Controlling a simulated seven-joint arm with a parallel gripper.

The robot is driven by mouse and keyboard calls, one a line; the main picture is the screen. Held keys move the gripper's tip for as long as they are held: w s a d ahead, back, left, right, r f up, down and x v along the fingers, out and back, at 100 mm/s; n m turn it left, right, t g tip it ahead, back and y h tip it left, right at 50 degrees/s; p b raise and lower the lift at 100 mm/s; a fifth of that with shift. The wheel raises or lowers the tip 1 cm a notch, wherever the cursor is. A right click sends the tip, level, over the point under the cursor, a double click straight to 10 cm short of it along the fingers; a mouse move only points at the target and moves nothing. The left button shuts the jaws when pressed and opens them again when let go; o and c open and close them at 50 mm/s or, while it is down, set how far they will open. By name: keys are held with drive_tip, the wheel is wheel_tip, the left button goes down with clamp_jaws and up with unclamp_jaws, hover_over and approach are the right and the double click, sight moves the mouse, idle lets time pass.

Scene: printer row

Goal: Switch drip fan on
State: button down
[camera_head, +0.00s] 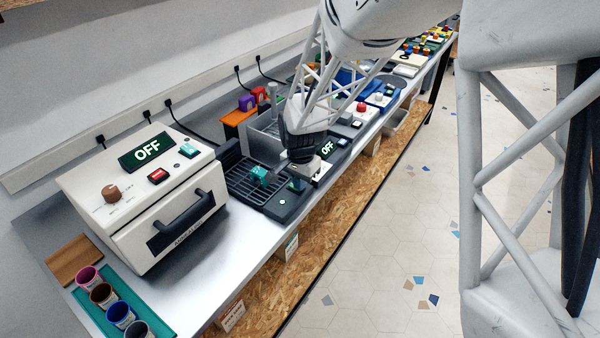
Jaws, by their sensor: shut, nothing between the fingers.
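A low black unit with a slatted grille (240,176) sits on the bench right of the cream oven-like machine, and I take it to be the drip fan. A teal piece (261,176) lies on its grille. My gripper (302,158) points down just behind and right of this unit, close to a small pale block. It is shut and nothing shows in it. The fingertips are small and dark here, and I cannot tell if they touch anything. A small display reading OFF (327,148) stands right of my gripper.
The cream machine (150,195) has its own OFF display (147,151), a knob and a black handle. Several coloured cups stand on a teal tray (165,327) at the front left. More devices crowd the bench behind my arm. The aisle floor on the right is clear.

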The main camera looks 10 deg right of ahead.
drive_tip(key=shift+f, duration=0.3)
drive_tip(key=shift+f, duration=0.1)
drive_tip(key=shift+f, duration=0.15)
idle(0.4)
drive_tip(key=shift+r, duration=0.8)
drive_tip(key=shift+r, duration=0.15)
wheel_tip(320, 180, up, 14)
drive_tip(key=s+d, duration=0.1)
drive_tip(key=shift+s+d+f, duration=0.2)
drive_tip(key=shift+s+d, duration=0.2)
idle(0.5)
